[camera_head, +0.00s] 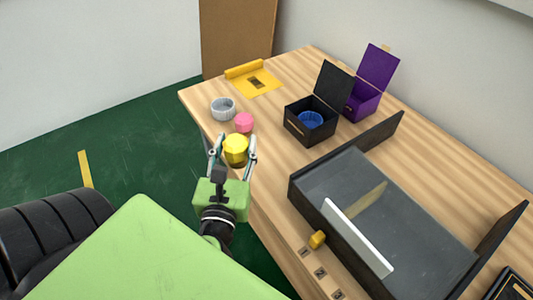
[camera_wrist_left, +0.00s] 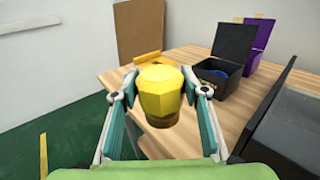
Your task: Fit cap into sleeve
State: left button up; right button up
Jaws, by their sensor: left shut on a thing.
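My left gripper (camera_head: 232,148) is shut on a yellow faceted cap (camera_head: 235,148) near the table's front left edge. In the left wrist view the cap (camera_wrist_left: 160,88) is upright between the two fingers, with a darker gold-brown lower part (camera_wrist_left: 161,121). Whether its underside touches anything is hard to tell. A grey ring-shaped sleeve (camera_head: 222,112) stands open side up on the table, beyond the gripper. A blue ribbed ring (camera_head: 310,120), perhaps another sleeve, sits inside the open black box (camera_head: 297,130). My right gripper is not in view.
A pink piece (camera_head: 243,122) stands between the cap and the grey sleeve. A flat yellow unfolded box (camera_head: 253,79) lies at the back left. An open purple box (camera_head: 362,107) stands behind the black one. A large dark tray (camera_head: 345,172) fills the table's right side.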

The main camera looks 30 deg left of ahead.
pick_arm(q)
jog(key=w+f, duration=0.3)
jog(key=w, duration=0.1)
jog(key=w+f, duration=0.2)
jog(key=w, duration=0.2)
jog(key=w+f, duration=0.3)
jog(key=w, duration=0.1)
jog(key=shift+w+a+f, duration=0.35)
jog(key=shift+a, duration=0.05)
jog(key=f, duration=0.1)
jog(key=w+f, duration=0.1)
jog(key=f, duration=0.1)
jog(key=shift+f, duration=0.35)
jog(key=shift+f, duration=0.2)
jog(key=o, duration=1.1)
jog(key=shift+o, duration=0.2)
